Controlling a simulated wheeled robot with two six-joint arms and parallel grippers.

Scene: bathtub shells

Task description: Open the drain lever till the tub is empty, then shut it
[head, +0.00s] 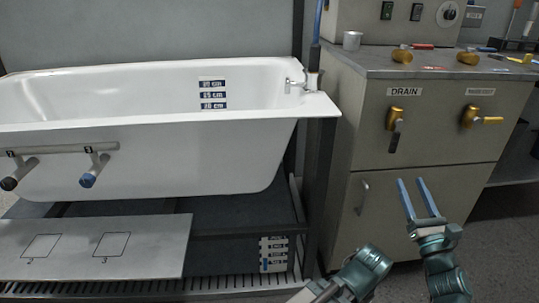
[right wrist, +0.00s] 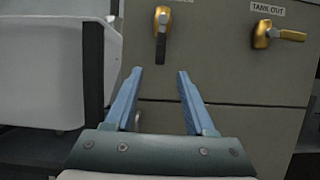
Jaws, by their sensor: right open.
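The drain lever (head: 395,128) is on the grey cabinet front under the DRAIN label (head: 404,91). It has a brass body and a dark handle that hangs straight down. It also shows at the top of the right wrist view (right wrist: 161,35). The white tub (head: 205,145) is at the left, with a depth scale (head: 212,93) on its inner wall. I cannot make out any water; the near rim hides the tub's floor. My right gripper (head: 411,182) is open and empty, below the drain lever and apart from it. My left gripper is not in view.
The TANK OUT lever (head: 481,117) is right of the drain lever, its handle pointing right. A cabinet handle (head: 362,197) sticks out below. A dark post (head: 318,170) stands between tub and cabinet.

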